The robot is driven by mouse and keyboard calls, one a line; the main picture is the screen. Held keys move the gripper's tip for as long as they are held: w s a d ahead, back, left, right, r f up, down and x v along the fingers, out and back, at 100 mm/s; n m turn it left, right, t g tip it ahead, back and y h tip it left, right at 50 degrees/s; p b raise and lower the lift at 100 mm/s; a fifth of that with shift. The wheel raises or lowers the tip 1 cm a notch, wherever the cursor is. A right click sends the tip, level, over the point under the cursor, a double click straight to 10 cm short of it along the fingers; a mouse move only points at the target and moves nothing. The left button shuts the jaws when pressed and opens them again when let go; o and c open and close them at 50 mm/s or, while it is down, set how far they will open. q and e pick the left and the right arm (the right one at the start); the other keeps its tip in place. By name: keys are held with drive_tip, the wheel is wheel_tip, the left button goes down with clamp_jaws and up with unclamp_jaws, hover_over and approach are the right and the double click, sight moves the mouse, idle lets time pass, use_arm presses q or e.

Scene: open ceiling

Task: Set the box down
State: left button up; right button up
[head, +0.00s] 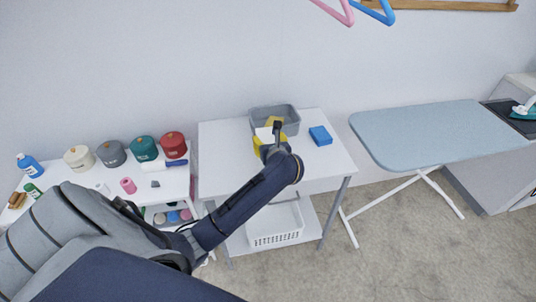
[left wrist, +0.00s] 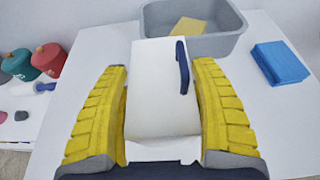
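A white box (left wrist: 160,90) with a dark blue strip like a handle (left wrist: 183,68) along its right side lies between the yellow fingers of my left gripper (left wrist: 161,75) in the left wrist view. The fingers close on its two sides. In the head view, my left gripper (head: 276,133) is over the back of the white table (head: 222,150), just in front of the grey basin (head: 257,114). Only a small part of the box (head: 263,132) shows there. I cannot tell whether the box touches the table. My right gripper is not in view.
A blue block (head: 320,135) lies on the table to the right of the basin. A yellow item (left wrist: 188,27) is in the basin. A low shelf with several colored canisters (head: 142,147) stands at left, and an ironing board (head: 435,133) at right. The table's front right is clear.

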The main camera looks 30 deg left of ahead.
use_arm(q)
drive_tip(key=c, duration=0.9)
drive_tip(key=shift+r, duration=0.1)
drive_tip(key=shift+r, duration=0.1)
